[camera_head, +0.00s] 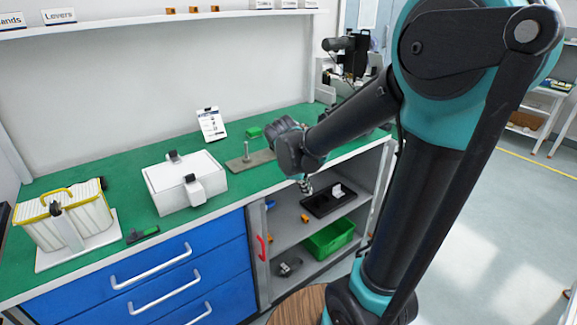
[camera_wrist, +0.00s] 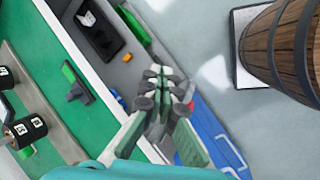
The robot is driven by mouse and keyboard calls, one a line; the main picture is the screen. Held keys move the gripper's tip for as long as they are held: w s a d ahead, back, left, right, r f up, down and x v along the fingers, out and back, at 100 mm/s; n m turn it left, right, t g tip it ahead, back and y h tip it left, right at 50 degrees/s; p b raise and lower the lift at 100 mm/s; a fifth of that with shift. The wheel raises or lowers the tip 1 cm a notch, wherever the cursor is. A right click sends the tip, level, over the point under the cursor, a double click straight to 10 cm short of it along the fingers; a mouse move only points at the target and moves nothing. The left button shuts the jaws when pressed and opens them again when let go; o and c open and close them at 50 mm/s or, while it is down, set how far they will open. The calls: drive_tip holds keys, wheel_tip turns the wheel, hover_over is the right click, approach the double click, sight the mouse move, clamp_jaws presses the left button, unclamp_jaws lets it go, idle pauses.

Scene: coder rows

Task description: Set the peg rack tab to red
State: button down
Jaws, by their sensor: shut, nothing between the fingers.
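My gripper (camera_head: 306,186) is shut and empty, hanging just off the front edge of the green bench. In the wrist view its fingers (camera_wrist: 159,82) meet over the gap beside the bench. A grey plate with an upright peg (camera_head: 247,158) lies on the bench, left of my gripper. Part of a grey plate (camera_wrist: 38,92) and black rollers with white labels (camera_wrist: 25,131) show in the wrist view. A black piece with a green bar (camera_wrist: 75,84) lies near the bench edge, apart from my fingers. I cannot tell which part is the tab. I see no red on the plate.
A white box (camera_head: 185,182) and a yellow-rimmed basket (camera_head: 63,216) stand on the bench to the left. Below are blue drawers (camera_head: 150,270), a red handle (camera_head: 262,247), a black tray (camera_head: 327,199) and a green bin (camera_head: 329,238). A barrel (camera_wrist: 288,45) stands on the floor.

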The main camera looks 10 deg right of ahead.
drive_tip(key=w+a+r+n+t+h, duration=0.1)
drive_tip(key=w+a+r+n+h, duration=0.1)
drive_tip(key=a, duration=0.5)
drive_tip(key=w+a+r+n+h, duration=0.2)
drive_tip(key=w+a+r+n, duration=0.2)
drive_tip(key=n, duration=0.5)
drive_tip(key=w+a, duration=0.2)
drive_tip(key=w, duration=0.1)
drive_tip(key=shift+w+a+r+t, duration=0.25)
drive_tip(key=shift+w+a+t, duration=0.05)
drive_tip(key=shift+a+t, duration=0.1)
drive_tip(key=shift+d+f, duration=0.1)
drive_tip(key=x, duration=0.9)
drive_tip(key=shift+w+d+f, duration=0.1)
drive_tip(key=shift+d+f, duration=0.1)
drive_tip(key=shift+f, duration=0.05)
drive_tip(key=shift+w+d+f, duration=0.1)
drive_tip(key=shift+w+d, duration=0.2)
drive_tip(key=shift+d, duration=0.25)
drive_tip(key=shift+w+d, duration=0.3)
drive_tip(key=shift+d, duration=0.25)
drive_tip(key=shift+w+d, duration=0.45)
drive_tip(key=shift+d, duration=0.25)
